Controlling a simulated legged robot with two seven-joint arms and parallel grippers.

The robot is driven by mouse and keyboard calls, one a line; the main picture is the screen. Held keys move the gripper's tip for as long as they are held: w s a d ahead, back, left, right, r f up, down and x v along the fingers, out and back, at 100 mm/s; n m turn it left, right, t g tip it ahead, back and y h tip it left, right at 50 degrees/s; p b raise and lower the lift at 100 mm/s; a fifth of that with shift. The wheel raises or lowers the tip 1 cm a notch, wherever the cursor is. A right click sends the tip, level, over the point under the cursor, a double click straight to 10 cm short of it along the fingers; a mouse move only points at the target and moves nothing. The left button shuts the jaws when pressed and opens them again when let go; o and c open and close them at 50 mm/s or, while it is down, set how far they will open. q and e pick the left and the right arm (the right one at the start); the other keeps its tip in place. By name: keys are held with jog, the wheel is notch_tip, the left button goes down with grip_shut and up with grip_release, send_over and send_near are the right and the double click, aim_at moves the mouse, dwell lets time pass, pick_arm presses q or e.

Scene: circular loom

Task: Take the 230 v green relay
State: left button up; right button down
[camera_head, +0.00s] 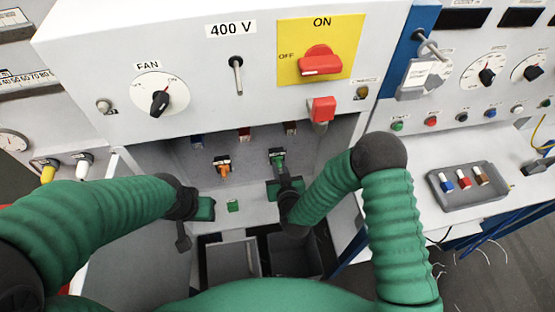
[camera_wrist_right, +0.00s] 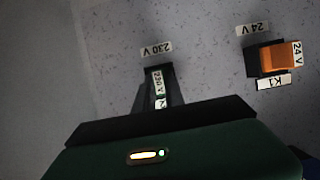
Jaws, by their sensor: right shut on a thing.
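The green relay (camera_head: 277,155) sits in the recess under the 400 V panel, at the back wall. Its 230 V label (camera_wrist_right: 157,82) shows in the right wrist view, below a matching wall label. My right gripper (camera_head: 281,176) is shut on the relay from the front; the gripper hides much of its body, and I cannot tell if it is still seated in its socket. My left gripper (camera_head: 205,209) is near the left of the recess floor, apart from the relay; its jaw opening is unclear.
An orange 24 V relay (camera_head: 223,167) stands left of the green one; it also shows in the right wrist view (camera_wrist_right: 278,57). A small green square (camera_head: 233,206) is on the recess floor. Dark bins (camera_head: 232,262) lie below. A grey tray (camera_head: 468,204) holds small coloured parts at right.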

jog(key=shift+s, duration=0.1)
dwell(0.3)
jog(key=s, duration=0.2)
jog(key=s+d, duration=0.1)
jog(key=s, duration=0.2)
jog(key=shift+r+p, duration=0.15)
jog(key=shift+p, duration=0.2)
